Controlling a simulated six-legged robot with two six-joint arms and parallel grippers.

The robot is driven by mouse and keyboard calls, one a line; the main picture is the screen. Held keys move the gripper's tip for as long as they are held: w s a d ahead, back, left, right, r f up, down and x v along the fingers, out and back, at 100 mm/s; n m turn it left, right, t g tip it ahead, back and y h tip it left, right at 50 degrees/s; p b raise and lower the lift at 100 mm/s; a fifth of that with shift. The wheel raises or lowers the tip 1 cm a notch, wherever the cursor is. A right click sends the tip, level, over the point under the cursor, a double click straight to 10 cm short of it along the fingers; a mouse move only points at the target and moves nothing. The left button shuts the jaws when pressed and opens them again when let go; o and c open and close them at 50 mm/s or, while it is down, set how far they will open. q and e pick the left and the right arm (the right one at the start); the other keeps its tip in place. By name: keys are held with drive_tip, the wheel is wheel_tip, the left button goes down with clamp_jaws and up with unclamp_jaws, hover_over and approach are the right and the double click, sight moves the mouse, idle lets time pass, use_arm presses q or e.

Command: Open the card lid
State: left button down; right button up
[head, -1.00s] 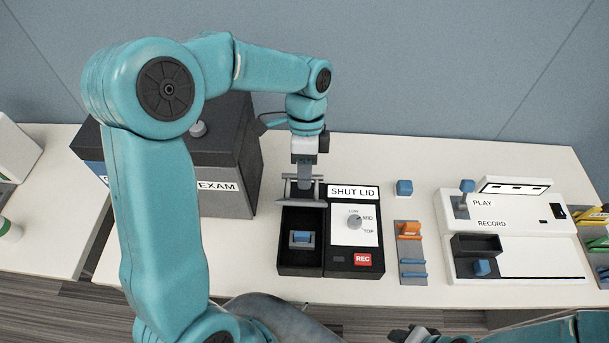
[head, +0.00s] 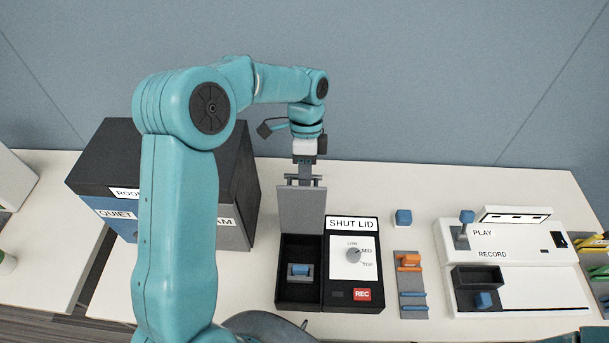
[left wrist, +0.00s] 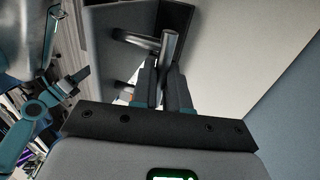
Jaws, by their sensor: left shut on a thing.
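The grey card lid (head: 301,210) stands raised, near upright, at the back of the black recorder box (head: 298,301) in the head view. A blue card (head: 300,270) sits in a grey holder inside the open compartment. My left gripper (head: 304,178) is at the lid's top edge, shut on the lid's bar handle. In the left wrist view the fingers (left wrist: 160,88) close around the metal handle (left wrist: 169,50), with the grey lid (left wrist: 112,28) behind it. My right gripper is not in view.
Right of the compartment is a panel with the "SHUT LID" label, a dial (head: 354,255) and a red REC button (head: 362,294). A blue block (head: 403,217), a grey rack (head: 411,290) and a white PLAY/RECORD console (head: 530,285) stand further right. A dark exam box (head: 240,170) is at left.

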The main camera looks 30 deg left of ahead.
use_arm(q)
drive_tip(key=shift+w+a+f, duration=0.2)
drive_tip(key=shift+f, duration=0.35)
drive_tip(key=c, duration=1.1)
unclamp_jaws()
drive_tip(key=shift+w+a+f, duration=0.1)
drive_tip(key=shift+w, duration=0.1)
drive_tip(key=shift+w+a+f, duration=0.3)
drive_tip(key=shift+w, duration=0.2)
drive_tip(key=shift+s+d+r, duration=0.25)
drive_tip(key=shift+s+r, duration=0.15)
drive_tip(key=shift+w+r, duration=0.1)
drive_tip(key=shift+w, duration=0.1)
drive_tip(key=shift+a, duration=0.1)
